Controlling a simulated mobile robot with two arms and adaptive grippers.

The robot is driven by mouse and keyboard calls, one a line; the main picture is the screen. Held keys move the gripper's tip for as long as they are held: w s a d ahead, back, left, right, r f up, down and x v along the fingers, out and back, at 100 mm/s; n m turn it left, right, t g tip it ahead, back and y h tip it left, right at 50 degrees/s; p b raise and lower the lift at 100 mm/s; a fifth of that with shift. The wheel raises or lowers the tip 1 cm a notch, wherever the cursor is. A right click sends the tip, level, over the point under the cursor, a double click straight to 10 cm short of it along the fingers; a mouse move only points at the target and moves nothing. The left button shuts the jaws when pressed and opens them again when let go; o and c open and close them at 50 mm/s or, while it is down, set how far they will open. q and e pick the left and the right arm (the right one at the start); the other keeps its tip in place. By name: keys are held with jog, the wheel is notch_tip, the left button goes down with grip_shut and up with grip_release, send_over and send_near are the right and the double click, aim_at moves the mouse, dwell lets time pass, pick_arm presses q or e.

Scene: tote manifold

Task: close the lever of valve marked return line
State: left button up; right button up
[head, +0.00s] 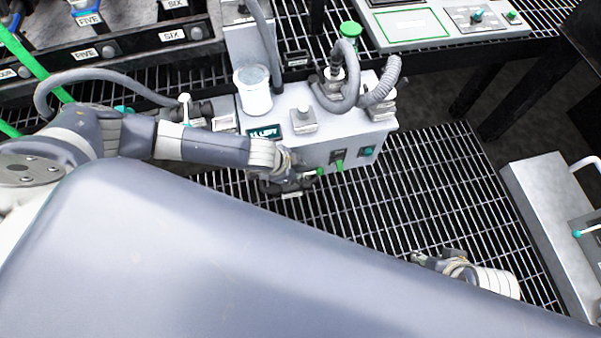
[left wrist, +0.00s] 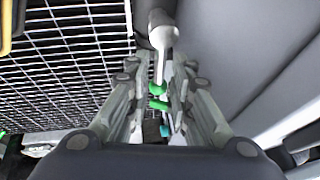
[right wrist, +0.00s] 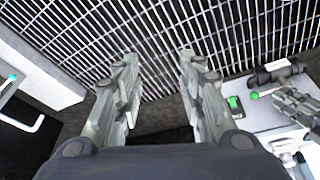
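A white manifold box (head: 335,115) stands on the grated bench. Its front face carries a green lever (head: 340,164), a second green piece (head: 320,171) beside my left gripper, and a dark plate with a teal mark (head: 368,151). The "return line" marking is not readable. My left gripper (head: 292,184) is at the front left of the box. In the left wrist view my left gripper (left wrist: 160,88) is open, with a green lever end (left wrist: 157,89) showing between its fingers; contact is unclear. My right gripper (right wrist: 155,70) is open and empty, over the grating.
Grey hoses (head: 381,82) and a white cup-shaped fitting (head: 254,90) rise from the box top. A grey cabinet with a handle (head: 545,195) stands at the right. Numbered stations (head: 120,45) line the back left. Open grating (head: 440,190) lies right of the box.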

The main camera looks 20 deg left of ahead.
pick_arm(q)
jog(key=shift+b+x, duration=0.3)
jog(key=shift+x, duration=0.45)
jog(key=shift+w+d+f, duration=0.15)
jog(key=shift+w+f, duration=0.1)
jog(key=shift+f, duration=0.3)
pick_arm(e)
jog(key=shift+s+r, duration=0.15)
jog(key=shift+s, duration=0.05)
pick_arm(q)
jog(key=shift+c, duration=0.6)
